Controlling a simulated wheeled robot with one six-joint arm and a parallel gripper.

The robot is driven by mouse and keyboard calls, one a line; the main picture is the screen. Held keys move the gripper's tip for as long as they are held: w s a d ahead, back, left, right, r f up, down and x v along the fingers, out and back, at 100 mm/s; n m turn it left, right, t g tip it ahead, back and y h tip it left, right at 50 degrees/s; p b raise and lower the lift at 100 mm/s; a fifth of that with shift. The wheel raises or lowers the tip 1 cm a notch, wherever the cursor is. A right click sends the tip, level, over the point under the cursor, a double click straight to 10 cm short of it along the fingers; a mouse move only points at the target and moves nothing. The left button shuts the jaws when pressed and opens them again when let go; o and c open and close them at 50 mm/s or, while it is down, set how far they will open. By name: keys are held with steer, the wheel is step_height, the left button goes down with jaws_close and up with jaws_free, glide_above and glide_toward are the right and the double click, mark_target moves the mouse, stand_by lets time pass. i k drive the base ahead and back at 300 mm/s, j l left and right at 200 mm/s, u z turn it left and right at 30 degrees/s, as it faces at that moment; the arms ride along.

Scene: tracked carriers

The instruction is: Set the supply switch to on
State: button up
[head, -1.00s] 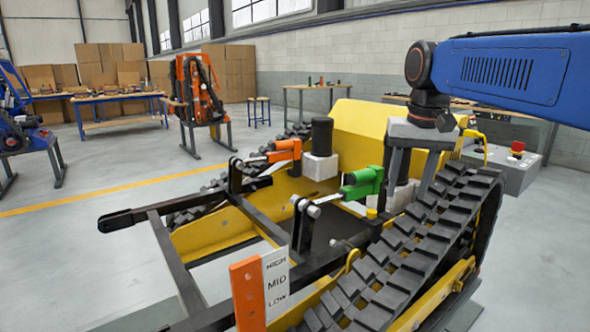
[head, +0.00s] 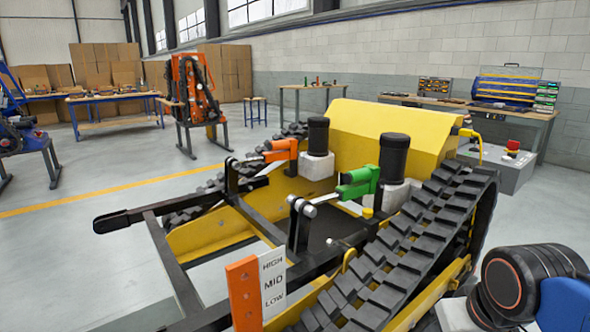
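A grey control box (head: 500,165) stands on the floor at the right, beyond the tracked carrier (head: 390,125). A red mushroom button (head: 513,146) sits on its top, and a yellow cable (head: 480,148) runs beside it from the carrier. I cannot make out a supply switch or its position. My gripper (head: 455,315) is at the bottom right, in front of the near track; only its grey body shows, and its fingers are cut off by the frame edge. I see no contact with the box.
The carrier's near track (head: 415,240) lies between my view and the box. A workbench (head: 470,104) stands along the back wall.

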mark_target(513, 146)
steer(key=i+l+z, duration=0.1)
steer(key=z, duration=0.3)
steer(key=i+l+z, duration=0.1)
steer(key=l+z, duration=0.15)
steer(key=z, duration=0.15)
